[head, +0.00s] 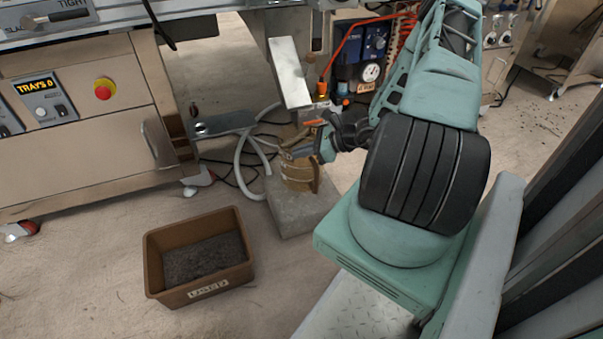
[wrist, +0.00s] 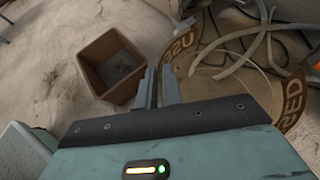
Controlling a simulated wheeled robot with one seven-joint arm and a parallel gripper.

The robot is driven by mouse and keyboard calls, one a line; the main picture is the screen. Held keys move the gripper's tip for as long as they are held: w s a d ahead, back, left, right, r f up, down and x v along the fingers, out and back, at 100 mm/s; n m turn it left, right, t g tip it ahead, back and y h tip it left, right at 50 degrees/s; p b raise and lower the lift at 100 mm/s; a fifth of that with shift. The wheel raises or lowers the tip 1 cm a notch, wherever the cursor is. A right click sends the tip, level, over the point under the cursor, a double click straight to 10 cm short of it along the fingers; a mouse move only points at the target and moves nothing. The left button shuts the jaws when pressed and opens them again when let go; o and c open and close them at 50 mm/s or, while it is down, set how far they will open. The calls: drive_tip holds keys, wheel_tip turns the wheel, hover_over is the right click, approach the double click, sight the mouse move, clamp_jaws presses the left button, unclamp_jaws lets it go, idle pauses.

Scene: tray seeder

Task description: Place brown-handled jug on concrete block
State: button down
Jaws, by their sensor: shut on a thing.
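The jug (head: 298,178), a tan-brown vessel, is upright at the concrete block (head: 303,222) in the head view. Its base appears to be over the block's top, but I cannot tell whether it touches. In the wrist view the jug (wrist: 292,103) shows at the right, with brown lettered bands around pale, see-through parts. My gripper (head: 293,154) is at the jug's upper part, shut on it. In the wrist view the fingers (wrist: 160,82) point away at the jug's left side. The gripped spot and the handle are not clearly visible.
A brown bin (head: 197,293) with dark soil stands on the floor, left and in front of the block. Pale hoses (head: 243,165) lie behind the jug. A metal plate (head: 289,70) and machine frame hang above. The cabinet (head: 85,150) stands at the left.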

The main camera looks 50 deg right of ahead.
wheel_tip(320, 180, down, 6)
drive_tip(key=shift+r+b, duration=0.1)
drive_tip(key=shift+b, duration=1.05)
drive_tip(key=shift+r, duration=0.1)
drive_tip(key=c, duration=1.6)
unclamp_jaws()
drive_tip(key=shift+o, duration=0.2)
drive_tip(key=p, duration=0.6)
approach(305, 164)
drive_tip(key=shift+s+d+r, duration=0.1)
drive_tip(key=shift+s, duration=0.3)
